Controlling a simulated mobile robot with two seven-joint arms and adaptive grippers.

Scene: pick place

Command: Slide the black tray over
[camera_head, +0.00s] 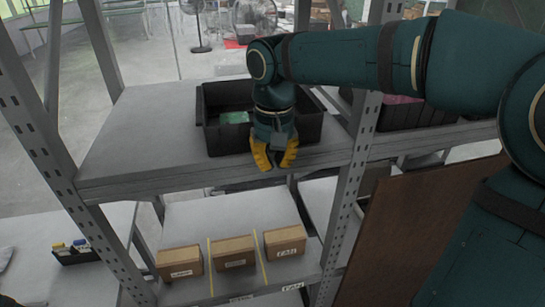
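The black tray (228,142) is an open bin on the upper grey shelf, near the shelf's front edge and towards its right side. A green item (234,117) lies inside it. My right gripper (274,166) points down at the middle of the tray's front side. Its two yellow fingers are spread apart with nothing visible between them. Whether they touch the tray's wall cannot be told. The gripper and forearm hide the tray's middle and part of its back. My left gripper is not in view.
Free shelf surface (142,132) lies left of the tray. A metal upright (358,165) stands to its right, with another dark bin (415,116) beyond. Several small cardboard boxes (233,253) sit on the lower shelf. A brown panel (415,235) leans at the lower right.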

